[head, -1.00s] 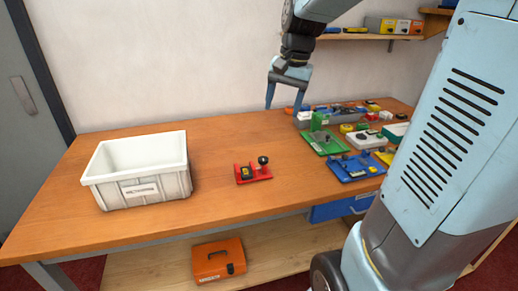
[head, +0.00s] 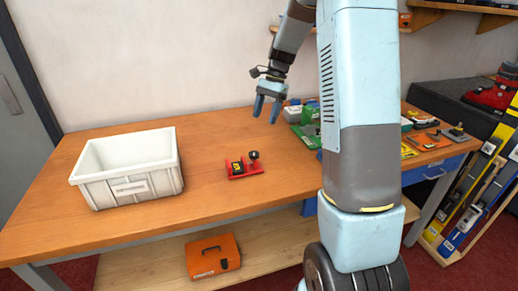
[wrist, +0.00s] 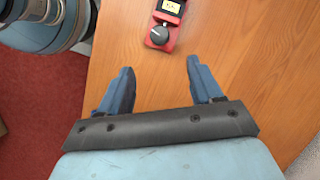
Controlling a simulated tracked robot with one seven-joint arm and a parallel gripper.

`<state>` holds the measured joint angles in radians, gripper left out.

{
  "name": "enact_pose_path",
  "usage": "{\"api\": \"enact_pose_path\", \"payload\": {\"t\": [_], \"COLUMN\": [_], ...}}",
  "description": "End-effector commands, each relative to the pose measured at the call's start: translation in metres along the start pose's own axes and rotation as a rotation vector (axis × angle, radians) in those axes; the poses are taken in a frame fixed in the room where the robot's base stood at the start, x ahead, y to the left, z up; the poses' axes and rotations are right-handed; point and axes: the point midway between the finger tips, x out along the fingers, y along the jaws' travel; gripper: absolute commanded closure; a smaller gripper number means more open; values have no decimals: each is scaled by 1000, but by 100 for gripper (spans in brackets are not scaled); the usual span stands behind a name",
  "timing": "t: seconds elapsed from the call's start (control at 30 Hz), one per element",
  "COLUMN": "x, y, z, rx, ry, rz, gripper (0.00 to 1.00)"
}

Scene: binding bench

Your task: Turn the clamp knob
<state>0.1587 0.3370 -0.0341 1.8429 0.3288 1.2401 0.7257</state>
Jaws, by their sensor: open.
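A small red clamp (head: 243,170) stands on the wooden bench, right of the white bin. Its dark round knob (head: 253,155) sticks up at its right end. In the wrist view the red clamp (wrist: 166,22) lies at the top, beyond the fingertips, with the knob (wrist: 159,34) at its near end. My gripper (head: 265,112) is open and empty, held above the bench, up and to the right of the clamp in the head view. In the wrist view its two blue fingers (wrist: 164,80) are wide apart with only bare wood between them.
A white bin (head: 128,176) stands at the bench's left. Green and other coloured fixtures crowd the right side, partly hidden by my arm. An orange case (head: 212,257) sits on the lower shelf. The bench (head: 130,225) is clear around the clamp.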

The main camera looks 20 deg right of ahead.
Motion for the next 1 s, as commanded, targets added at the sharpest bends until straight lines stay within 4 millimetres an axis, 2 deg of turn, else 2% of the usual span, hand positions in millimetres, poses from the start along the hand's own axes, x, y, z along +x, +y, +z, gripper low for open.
{"api": "enact_pose_path", "payload": {"t": [0.6, 0.8, 1.0], "x": [101, 122, 131], "y": [1, 1, 1], "z": [0, 0, 0], "rx": [-1, -2, -2], "ry": [0, 1, 1], "rz": [2, 1, 0], "gripper": [35, 35, 35]}}
